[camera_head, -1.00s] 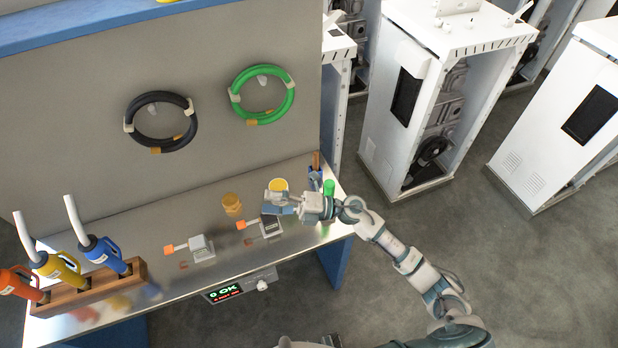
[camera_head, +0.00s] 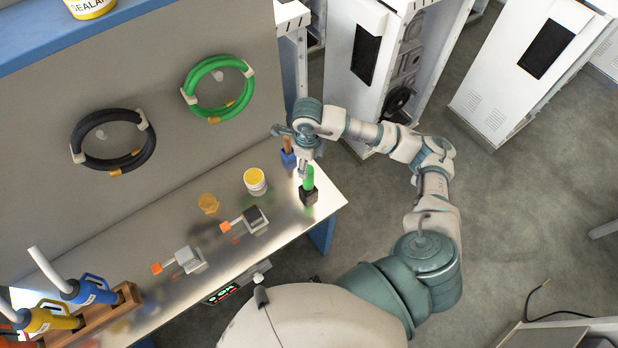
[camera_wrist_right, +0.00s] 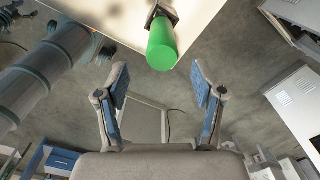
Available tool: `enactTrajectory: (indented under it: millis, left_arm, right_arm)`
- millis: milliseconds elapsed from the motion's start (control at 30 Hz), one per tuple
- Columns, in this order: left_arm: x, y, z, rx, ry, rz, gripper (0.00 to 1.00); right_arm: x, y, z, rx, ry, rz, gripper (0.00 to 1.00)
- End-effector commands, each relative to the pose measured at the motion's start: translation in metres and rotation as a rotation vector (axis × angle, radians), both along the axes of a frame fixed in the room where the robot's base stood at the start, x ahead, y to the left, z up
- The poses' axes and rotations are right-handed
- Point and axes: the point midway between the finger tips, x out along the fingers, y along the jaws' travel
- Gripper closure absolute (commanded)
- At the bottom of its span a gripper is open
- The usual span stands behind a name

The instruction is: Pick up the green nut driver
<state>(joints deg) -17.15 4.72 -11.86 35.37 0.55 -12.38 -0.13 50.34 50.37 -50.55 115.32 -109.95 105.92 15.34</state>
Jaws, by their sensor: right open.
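The green nut driver (camera_head: 308,178) stands upright in a dark block holder (camera_head: 309,196) near the right end of the metal bench. Only its green handle shows; its lower part is hidden in the holder. My right gripper (camera_head: 303,168) is just above and beside the green handle in the head view. In the right wrist view the green nut driver (camera_wrist_right: 162,45) is ahead of the open fingers (camera_wrist_right: 160,80), between them and apart from both. The right gripper is open and empty. My left gripper is not in view.
Beside it on the bench (camera_head: 150,260) stands a blue holder with a brown handle (camera_head: 287,150). A yellow-topped can (camera_head: 255,181), an amber piece (camera_head: 208,203) and two small devices (camera_head: 257,218) lie to the left. The panel with hose coils (camera_head: 218,90) rises behind.

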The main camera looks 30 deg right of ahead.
Motion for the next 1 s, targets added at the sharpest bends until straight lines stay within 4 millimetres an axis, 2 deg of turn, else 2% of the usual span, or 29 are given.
enactTrajectory:
  millis: [133, 367, 633, 767, 967, 1000]
  left_arm:
    - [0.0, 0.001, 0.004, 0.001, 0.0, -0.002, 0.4]
    - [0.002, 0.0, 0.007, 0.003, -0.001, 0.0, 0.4]
    - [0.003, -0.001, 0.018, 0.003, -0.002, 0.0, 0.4]
    - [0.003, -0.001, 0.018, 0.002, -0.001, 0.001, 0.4]
    - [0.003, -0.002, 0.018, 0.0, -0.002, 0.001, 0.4]
    - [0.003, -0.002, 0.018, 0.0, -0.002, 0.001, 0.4]
  right_arm:
    - [0.0, 0.002, -0.028, 0.001, 0.003, 0.0, 0.32]
    - [0.0, -0.002, -0.048, 0.004, 0.0, 0.0, 0.32]
    - [0.003, -0.008, -0.087, 0.006, 0.004, 0.0, 0.32]
    - [0.003, -0.008, -0.096, 0.006, -0.001, 0.002, 0.32]
    - [0.003, -0.006, -0.096, 0.003, -0.001, 0.002, 0.32]
    - [0.003, -0.006, -0.096, 0.003, -0.001, 0.002, 0.42]
